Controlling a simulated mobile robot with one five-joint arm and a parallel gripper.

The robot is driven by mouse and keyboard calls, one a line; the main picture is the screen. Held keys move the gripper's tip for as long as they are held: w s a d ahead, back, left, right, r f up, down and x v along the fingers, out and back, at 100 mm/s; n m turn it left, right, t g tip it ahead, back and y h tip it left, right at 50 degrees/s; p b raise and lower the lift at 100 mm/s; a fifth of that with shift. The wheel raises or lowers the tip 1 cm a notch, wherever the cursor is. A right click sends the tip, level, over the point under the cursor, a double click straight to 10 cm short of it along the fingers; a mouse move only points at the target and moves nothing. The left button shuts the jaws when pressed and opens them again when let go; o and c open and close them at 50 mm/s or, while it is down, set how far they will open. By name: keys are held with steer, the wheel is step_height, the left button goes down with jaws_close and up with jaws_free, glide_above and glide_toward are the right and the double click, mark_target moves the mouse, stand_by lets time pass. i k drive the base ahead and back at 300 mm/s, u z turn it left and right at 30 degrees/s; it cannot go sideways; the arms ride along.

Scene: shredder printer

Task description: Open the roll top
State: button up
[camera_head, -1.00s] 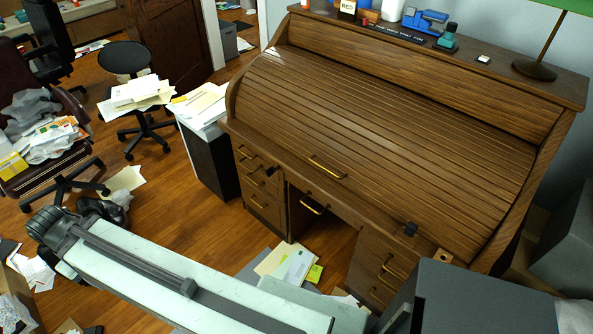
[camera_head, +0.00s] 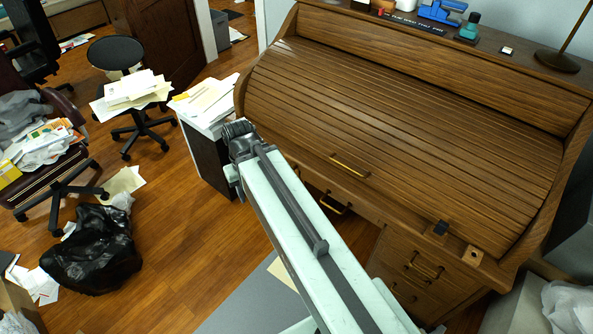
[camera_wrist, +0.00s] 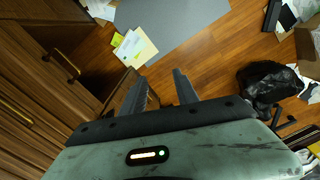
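The roll top (camera_head: 400,120) of the wooden desk is closed, its slatted cover reaching down to the front edge. Its brass handle (camera_head: 350,167) is low on the cover, right of my arm in the head view. In the wrist view a brass handle (camera_wrist: 14,112) shows at the left edge, on dark wood. My gripper (camera_wrist: 158,84) is open and empty, its two fingers apart over the floor beside the desk. It touches no handle. In the head view my arm reaches up in front of the desk, and the gripper itself cannot be made out.
A drawer handle (camera_head: 334,205) sits below the roll top. A small cabinet with papers (camera_head: 207,103) stands left of the desk. A black stool (camera_head: 116,52) and a black bag (camera_head: 92,247) stand on the floor. A grey mat (camera_head: 243,298) lies before the desk.

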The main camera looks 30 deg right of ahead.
mark_target(483, 172)
steer(key=u, duration=2.2)
steer(key=i, duration=0.75)
steer(key=z, duration=2.5)
